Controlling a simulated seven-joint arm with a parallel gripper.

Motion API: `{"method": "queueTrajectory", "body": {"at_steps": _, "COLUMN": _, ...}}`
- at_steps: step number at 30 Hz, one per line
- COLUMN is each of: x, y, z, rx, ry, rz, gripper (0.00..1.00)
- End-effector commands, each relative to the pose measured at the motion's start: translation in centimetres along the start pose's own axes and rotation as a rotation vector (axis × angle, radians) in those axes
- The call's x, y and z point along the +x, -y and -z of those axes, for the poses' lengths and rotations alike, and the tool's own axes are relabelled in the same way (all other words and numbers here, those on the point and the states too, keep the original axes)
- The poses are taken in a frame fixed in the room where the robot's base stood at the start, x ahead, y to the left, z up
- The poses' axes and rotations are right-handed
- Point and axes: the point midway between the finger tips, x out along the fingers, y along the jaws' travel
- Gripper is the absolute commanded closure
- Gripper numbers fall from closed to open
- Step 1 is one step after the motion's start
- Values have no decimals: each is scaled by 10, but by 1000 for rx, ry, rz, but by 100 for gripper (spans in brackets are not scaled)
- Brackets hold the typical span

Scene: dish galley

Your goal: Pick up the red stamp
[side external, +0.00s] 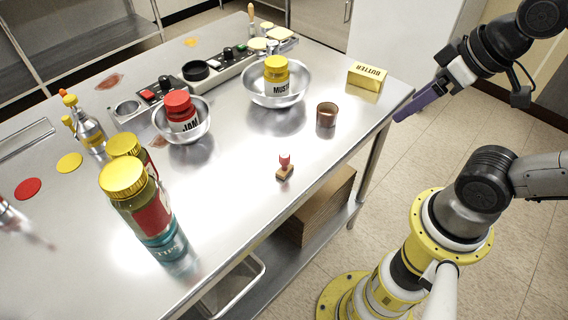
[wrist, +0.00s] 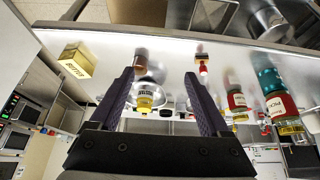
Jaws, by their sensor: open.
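The red stamp (side external: 284,162) stands upright on the bare steel table near its front edge in the side view. It has a red handle and a brown base. It also shows in the wrist view (wrist: 202,58), just past the tip of the right-hand finger. My gripper (side external: 402,114) is off the table's right corner in the side view, well apart from the stamp. In the wrist view the purple fingers of my gripper (wrist: 161,74) are spread wide, with nothing held between them.
A brown cup (side external: 326,115) and a butter box (side external: 366,77) stand right of the stamp. Behind are a bowl (side external: 287,98) with a mustard jar (side external: 276,70) and a bowl (side external: 201,132) with a jam jar (side external: 181,112). Tall jars (side external: 140,205) stand left. The table around the stamp is clear.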

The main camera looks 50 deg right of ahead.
Motion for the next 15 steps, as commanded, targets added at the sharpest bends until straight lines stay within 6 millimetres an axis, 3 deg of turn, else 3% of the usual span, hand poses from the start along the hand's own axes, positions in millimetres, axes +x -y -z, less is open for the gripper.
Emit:
{"method": "queueTrajectory", "body": {"at_steps": 2, "x": 0, "y": 0, "z": 0, "rx": 0, "ry": 0, "rz": 0, "gripper": 34}}
{"method": "queueTrajectory", "body": {"at_steps": 11, "x": 0, "y": 0, "z": 0, "rx": 9, "ry": 0, "rz": 0, "gripper": 34}}
{"method": "queueTrajectory", "body": {"at_steps": 15, "x": 0, "y": 0, "z": -1, "rx": 127, "ry": 6, "rz": 1, "gripper": 34}}
